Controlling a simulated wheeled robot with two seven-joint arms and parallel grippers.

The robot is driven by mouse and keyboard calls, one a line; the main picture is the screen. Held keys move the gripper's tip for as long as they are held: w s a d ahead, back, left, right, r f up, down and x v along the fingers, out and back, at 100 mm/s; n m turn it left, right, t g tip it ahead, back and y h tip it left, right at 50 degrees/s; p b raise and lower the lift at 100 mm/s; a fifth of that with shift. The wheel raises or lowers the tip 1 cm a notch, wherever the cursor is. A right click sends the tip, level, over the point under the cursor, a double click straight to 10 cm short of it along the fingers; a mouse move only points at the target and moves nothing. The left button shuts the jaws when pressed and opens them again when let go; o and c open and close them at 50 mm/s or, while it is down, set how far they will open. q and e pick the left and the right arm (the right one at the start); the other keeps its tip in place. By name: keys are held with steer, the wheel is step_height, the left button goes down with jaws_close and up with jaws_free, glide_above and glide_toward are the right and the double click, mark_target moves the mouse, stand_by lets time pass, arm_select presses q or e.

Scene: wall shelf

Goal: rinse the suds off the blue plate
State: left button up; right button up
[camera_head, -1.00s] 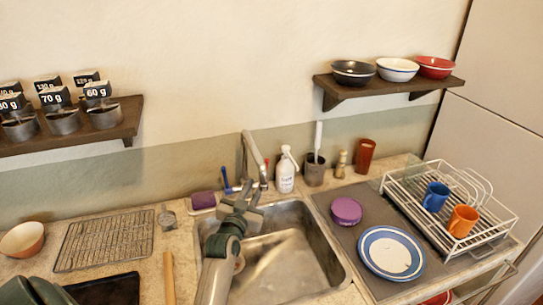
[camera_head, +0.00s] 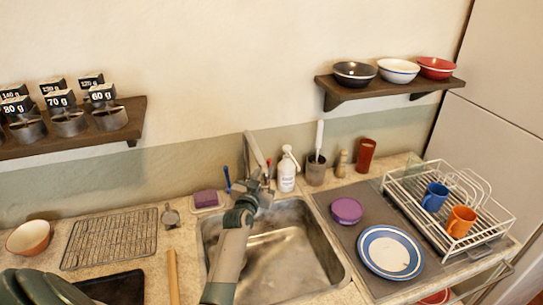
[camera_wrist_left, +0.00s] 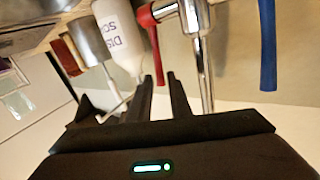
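The blue-rimmed plate (camera_head: 391,252) lies flat on the grey mat, right of the sink (camera_head: 330,240). Its middle is whitish; I cannot tell suds from glaze here. My left gripper (camera_head: 262,192) is over the sink's back edge, in front of the faucet (camera_head: 256,153).
A soap bottle (camera_head: 287,170) stands close right of the faucet, a purple sponge (camera_head: 205,198) to its left. A purple round item (camera_head: 346,210) lies beside the plate. The dish rack (camera_head: 408,205) holds a blue mug (camera_head: 435,196) and an orange mug (camera_head: 461,220). The sink basin looks empty.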

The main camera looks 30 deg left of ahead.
arm_select(q)
steer(key=shift+p+x, duration=0.6)
steer(key=shift+x, duration=3.65)
jaws_close()
